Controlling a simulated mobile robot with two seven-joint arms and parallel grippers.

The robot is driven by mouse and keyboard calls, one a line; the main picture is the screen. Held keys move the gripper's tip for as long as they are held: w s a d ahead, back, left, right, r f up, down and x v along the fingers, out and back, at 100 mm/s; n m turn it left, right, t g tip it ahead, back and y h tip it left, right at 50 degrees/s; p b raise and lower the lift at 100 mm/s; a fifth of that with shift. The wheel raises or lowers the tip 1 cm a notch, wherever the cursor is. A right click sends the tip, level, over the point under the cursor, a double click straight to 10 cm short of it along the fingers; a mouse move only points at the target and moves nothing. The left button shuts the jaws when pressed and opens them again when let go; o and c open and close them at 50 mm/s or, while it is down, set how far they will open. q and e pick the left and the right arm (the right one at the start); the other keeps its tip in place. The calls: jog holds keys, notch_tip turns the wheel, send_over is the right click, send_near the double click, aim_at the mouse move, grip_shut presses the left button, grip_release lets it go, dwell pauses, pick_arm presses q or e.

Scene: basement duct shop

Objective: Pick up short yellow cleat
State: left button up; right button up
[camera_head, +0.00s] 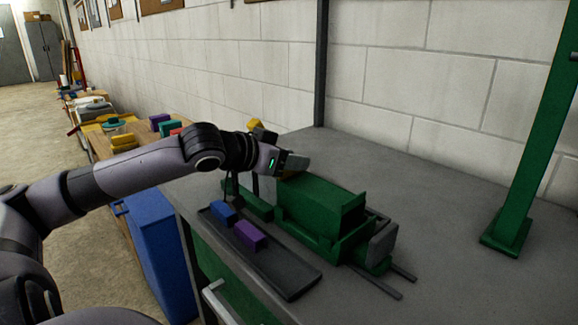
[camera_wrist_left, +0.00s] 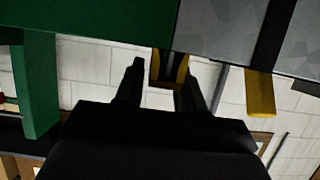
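My left gripper (camera_wrist_left: 162,82) shows two dark fingers set apart in the left wrist view, with no contact on anything visible between them. A small yellow piece (camera_wrist_left: 183,68) with a dark middle shows just beyond the gap; I cannot tell whether it is the short yellow cleat. Another yellow piece (camera_wrist_left: 260,94) is to its right. In the head view my left gripper (camera_head: 291,162) is over the back end of the green machine (camera_head: 318,205), its fingertips unclear. A yellow bit (camera_head: 255,124) shows behind my wrist. My right gripper is out of view.
A dark tray (camera_head: 290,282) in front of the machine holds a blue block (camera_head: 223,211) and a purple block (camera_head: 251,236). A green post (camera_head: 512,215) stands at right. Yellow blocks (camera_head: 123,142) lie on the far bench. The grey tabletop right of the machine is clear.

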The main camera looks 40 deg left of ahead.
pick_arm(q)
grip_shut()
